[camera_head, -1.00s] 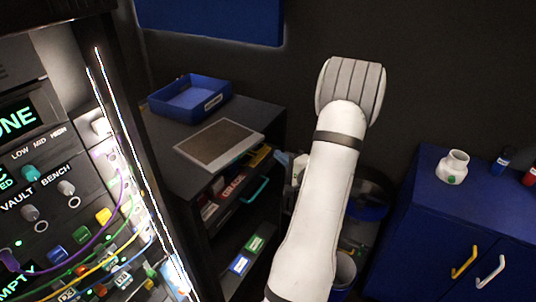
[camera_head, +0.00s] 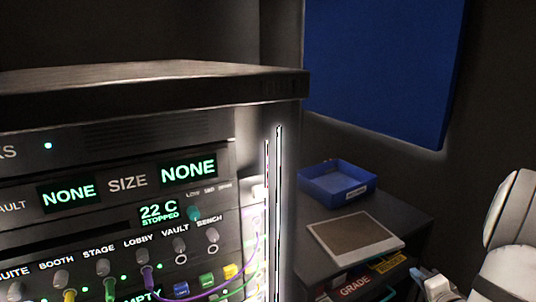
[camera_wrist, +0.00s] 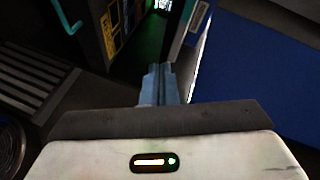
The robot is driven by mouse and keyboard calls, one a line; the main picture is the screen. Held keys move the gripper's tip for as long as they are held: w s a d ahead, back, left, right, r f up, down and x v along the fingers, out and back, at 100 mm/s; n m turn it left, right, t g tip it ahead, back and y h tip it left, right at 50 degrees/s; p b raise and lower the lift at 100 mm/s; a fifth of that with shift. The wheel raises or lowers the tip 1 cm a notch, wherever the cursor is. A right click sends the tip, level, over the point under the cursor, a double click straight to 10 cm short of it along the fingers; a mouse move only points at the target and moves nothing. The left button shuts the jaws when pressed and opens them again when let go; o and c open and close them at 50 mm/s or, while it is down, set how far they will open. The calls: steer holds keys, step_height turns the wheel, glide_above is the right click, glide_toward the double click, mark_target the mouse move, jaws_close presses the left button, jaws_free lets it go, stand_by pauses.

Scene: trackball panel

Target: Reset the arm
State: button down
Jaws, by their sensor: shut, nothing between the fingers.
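My gripper (camera_wrist: 160,85) shows in the wrist view with its two fingers together and nothing between them. It points toward a dark gap beside a blue surface (camera_wrist: 265,75). In the head view, part of my white arm shows at the right edge, and a grey-blue part of my gripper (camera_head: 432,285) shows low at the right, near the shelf unit; its fingertips are hard to make out there.
A rack panel (camera_head: 120,215) with cables and lit displays stands at the left. A blue tray (camera_head: 337,190) and a framed grey pad (camera_head: 355,238) lie on a dark shelf unit (camera_head: 410,215). A blue board (camera_head: 385,70) hangs behind.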

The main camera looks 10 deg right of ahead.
steer(key=w+a+r+n+g+h, duration=0.1)
steer(key=a+r+n+g, duration=0.25)
steer(key=a, duration=0.35)
steer(key=w+a+r+n+g+h, duration=0.1)
steer(key=a+r+n+g, duration=0.25)
steer(key=a, duration=0.35)
steer(key=s+a+r+n+g+y, duration=0.1)
steer(key=s+a+n+g+y, duration=0.1)
steer(key=s+a+n, duration=0.2)
steer(key=s+a+r+n+g+y, duration=0.1)
steer(key=s+a+n+g, duration=0.2)
steer(key=s+a, duration=0.8)
steer(key=a+n, duration=0.1)
steer(key=a, duration=0.3)
steer(key=shift+a+r+y, duration=0.2)
steer(key=shift+a+y, duration=0.15)
steer(key=shift+y, duration=0.05)
steer(key=c, duration=1.6)
jaws_free()
steer(key=shift+w+d, duration=0.1)
steer(key=shift+c, duration=0.2)
